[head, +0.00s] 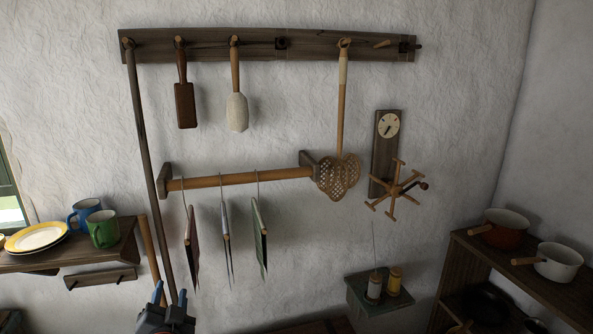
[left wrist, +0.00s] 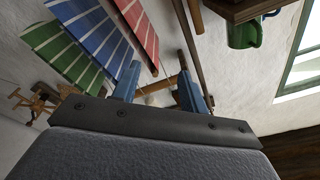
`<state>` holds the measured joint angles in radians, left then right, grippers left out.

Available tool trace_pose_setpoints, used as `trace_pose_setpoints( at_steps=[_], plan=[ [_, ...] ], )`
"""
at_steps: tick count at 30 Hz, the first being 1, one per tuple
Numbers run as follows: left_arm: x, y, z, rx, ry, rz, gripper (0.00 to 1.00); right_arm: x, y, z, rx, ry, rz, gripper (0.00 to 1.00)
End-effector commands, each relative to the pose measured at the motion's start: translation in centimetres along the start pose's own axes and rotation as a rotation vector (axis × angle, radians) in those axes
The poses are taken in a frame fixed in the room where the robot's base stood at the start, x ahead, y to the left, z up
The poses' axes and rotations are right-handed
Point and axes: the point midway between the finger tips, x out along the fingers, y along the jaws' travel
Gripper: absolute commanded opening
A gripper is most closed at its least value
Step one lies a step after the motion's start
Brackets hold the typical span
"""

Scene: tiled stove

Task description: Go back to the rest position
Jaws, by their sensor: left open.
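My left gripper (head: 170,291) is low in the head view, at the bottom edge left of centre, with its two blue fingertips pointing up. In the left wrist view its two blue fingers (left wrist: 158,75) stand apart with nothing held between them. The gripper is below and left of the hanging striped cloths, apart from them in the picture. My right gripper is in neither view.
Three cloths (head: 226,245) hang from a wooden rail (head: 240,179); their stripes show in the left wrist view (left wrist: 100,40). A long pole (head: 148,150) hangs beside the gripper. A shelf (head: 100,256) with mugs is left; a pot shelf (head: 470,256) is right.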

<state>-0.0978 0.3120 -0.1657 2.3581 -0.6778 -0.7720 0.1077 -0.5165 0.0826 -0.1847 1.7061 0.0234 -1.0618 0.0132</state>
Motion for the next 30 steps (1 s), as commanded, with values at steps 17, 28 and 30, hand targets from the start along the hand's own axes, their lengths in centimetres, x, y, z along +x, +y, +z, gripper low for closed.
trace_pose_setpoints(
  at_steps=[17,28,30],
  plan=[
    [-22.3,13.1,17.5,-0.254,-0.863,0.533,0.43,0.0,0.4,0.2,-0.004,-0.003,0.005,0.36],
    [-30.8,15.4,19.2,-0.294,-1.086,0.715,0.43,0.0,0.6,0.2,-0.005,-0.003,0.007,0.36],
    [-32.1,15.6,19.4,-0.298,-1.118,0.744,0.43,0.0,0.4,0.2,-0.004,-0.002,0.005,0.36]
  ],
)
